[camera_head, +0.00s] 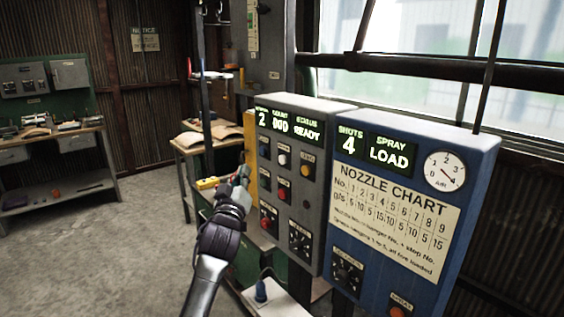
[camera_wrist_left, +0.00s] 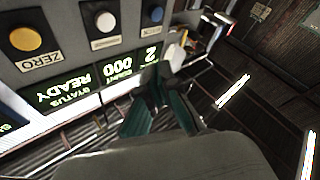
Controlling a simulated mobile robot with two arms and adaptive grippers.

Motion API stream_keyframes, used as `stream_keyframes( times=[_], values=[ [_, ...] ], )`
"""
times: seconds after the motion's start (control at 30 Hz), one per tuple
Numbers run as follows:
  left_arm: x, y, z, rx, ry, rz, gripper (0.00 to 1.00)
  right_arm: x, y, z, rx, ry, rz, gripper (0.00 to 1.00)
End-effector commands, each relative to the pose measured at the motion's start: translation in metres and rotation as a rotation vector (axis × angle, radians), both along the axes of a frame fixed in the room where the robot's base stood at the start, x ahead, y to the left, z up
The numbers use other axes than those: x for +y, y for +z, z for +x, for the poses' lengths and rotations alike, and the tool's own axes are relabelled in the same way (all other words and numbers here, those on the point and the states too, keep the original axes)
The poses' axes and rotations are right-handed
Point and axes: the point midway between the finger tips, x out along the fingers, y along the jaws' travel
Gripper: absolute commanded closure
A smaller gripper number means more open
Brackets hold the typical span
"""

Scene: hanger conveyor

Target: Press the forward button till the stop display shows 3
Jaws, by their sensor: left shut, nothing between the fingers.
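The grey control panel (camera_head: 297,184) has a green-lit display strip. Its left window, the stop display (camera_head: 262,117), shows 2; its small label is hard to read. The count reads 000 and the status READY. The 2 also shows upside down in the left wrist view (camera_wrist_left: 149,55). I cannot read which is labelled forward. My left gripper (camera_head: 243,172) is shut and empty, by the panel's left edge; contact with a button cannot be told. My right gripper is out of view.
A blue spray panel (camera_head: 458,180) with a nozzle chart stands right of the grey panel and shows 4 shots and LOAD. Red buttons (camera_head: 268,220) and a dial (camera_head: 300,240) sit lower on the grey panel. A workbench (camera_head: 60,140) stands far left, with open floor before it.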

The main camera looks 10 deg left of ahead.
Motion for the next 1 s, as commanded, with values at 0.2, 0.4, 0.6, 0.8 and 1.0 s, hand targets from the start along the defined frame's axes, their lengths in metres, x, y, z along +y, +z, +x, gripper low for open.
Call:
stream_keyframes(
  times=[0.2, 0.4, 0.6, 0.8, 1.0],
  values=[
    [0.001, 0.003, 0.000, -0.005, 0.001, -0.001, 1.00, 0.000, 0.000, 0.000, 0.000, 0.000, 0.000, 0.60],
    [0.000, 0.002, 0.001, -0.004, 0.001, -0.001, 1.00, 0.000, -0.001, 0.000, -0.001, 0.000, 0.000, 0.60],
    [-0.010, -0.001, 0.013, -0.004, 0.000, -0.002, 1.00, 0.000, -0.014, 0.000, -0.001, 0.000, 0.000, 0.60],
    [-0.028, -0.003, 0.036, -0.005, -0.001, -0.003, 1.00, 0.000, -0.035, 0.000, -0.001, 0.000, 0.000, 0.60],
    [-0.043, -0.003, 0.056, -0.005, 0.000, -0.003, 1.00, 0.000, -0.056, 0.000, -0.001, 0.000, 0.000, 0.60]
  ],
)
